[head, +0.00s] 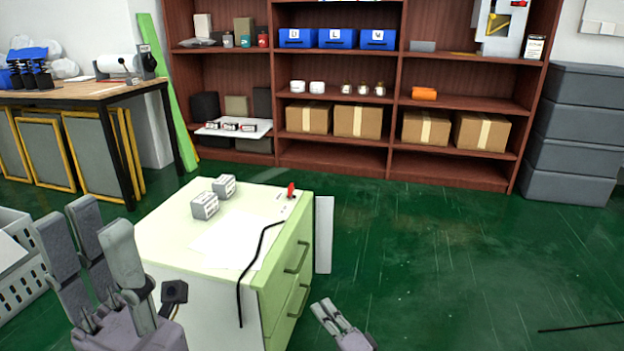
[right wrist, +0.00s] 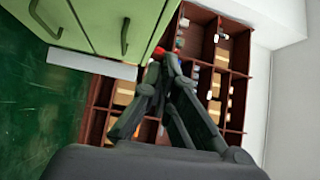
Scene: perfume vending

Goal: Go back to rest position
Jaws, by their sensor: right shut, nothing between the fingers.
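My left gripper (head: 95,225) stands at the lower left in the head view, in front of the pale green drawer cabinet (head: 165,235). Its grey fingers point up and are spread apart, with nothing between them. My right gripper (head: 327,308) is low in the head view, right of the cabinet and over the floor. In the right wrist view its fingers (right wrist: 163,65) meet at the tips and hold nothing. No object is in either hand.
Two small grey boxes (head: 205,205), paper (head: 225,243), a red item (head: 291,190) and a black cable (head: 258,247) lie on the cabinet. A white crate (head: 22,285) is at left. Wooden shelves (head: 340,155) stand behind. The green floor (head: 430,250) at right is mostly clear.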

